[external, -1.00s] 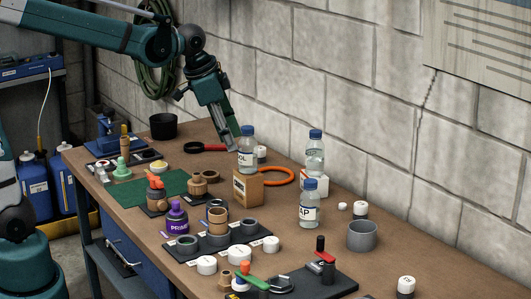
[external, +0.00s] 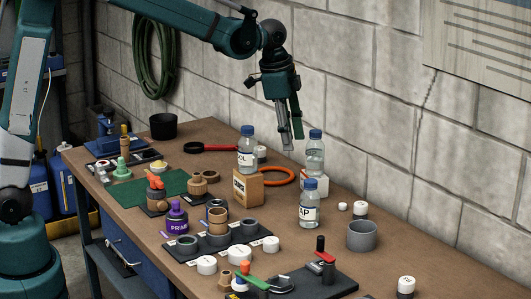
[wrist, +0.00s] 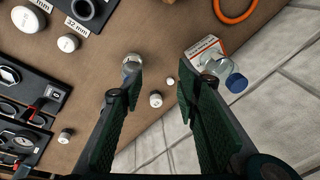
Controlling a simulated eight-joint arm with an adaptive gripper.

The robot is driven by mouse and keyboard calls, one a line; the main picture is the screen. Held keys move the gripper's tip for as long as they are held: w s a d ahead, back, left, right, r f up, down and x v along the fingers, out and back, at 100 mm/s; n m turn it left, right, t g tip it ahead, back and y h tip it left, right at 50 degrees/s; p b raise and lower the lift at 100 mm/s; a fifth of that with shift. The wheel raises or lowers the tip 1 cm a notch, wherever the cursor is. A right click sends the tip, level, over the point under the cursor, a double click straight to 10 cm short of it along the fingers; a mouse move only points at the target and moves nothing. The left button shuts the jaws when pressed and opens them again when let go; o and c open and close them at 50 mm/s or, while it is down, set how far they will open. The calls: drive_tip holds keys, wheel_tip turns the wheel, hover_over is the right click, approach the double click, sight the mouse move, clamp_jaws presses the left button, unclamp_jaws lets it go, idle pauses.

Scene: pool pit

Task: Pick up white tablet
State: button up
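A small white tablet (external: 342,206) lies on the brown workbench, beside a larger white cap (external: 361,208). In the wrist view the tablet (wrist: 170,80) shows between my fingertips in the picture, with the larger cap (wrist: 155,99) just below and left of it. My gripper (external: 292,138) hangs pointing down, high over the back of the bench near the wall. In the wrist view its two green fingers (wrist: 160,85) are apart with nothing between them.
A labelled bottle (external: 309,205) stands left of the tablet and a grey cup (external: 362,235) to its right. Another bottle (external: 315,152) stands on a white box (external: 319,184) behind. A bottle on a wooden block (external: 247,186) is farther left. The block wall (external: 380,120) borders the bench.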

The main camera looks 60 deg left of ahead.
drive_tip(key=w+d+f+m+g+p, duration=0.1)
drive_tip(key=w+d+f+m+p, duration=0.15)
drive_tip(key=w+f, duration=0.45)
drive_tip(key=m+g+p, duration=0.1)
drive_tip(key=m+p, duration=0.1)
drive_tip(key=p, duration=0.1)
approach(343, 204)
drive_tip(key=shift+w, duration=0.15)
drive_tip(key=shift+w+f, duration=0.15)
drive_tip(key=shift+f, duration=0.1)
drive_tip(key=shift+f, duration=1.3)
drive_tip(key=shift+f, duration=2.6)
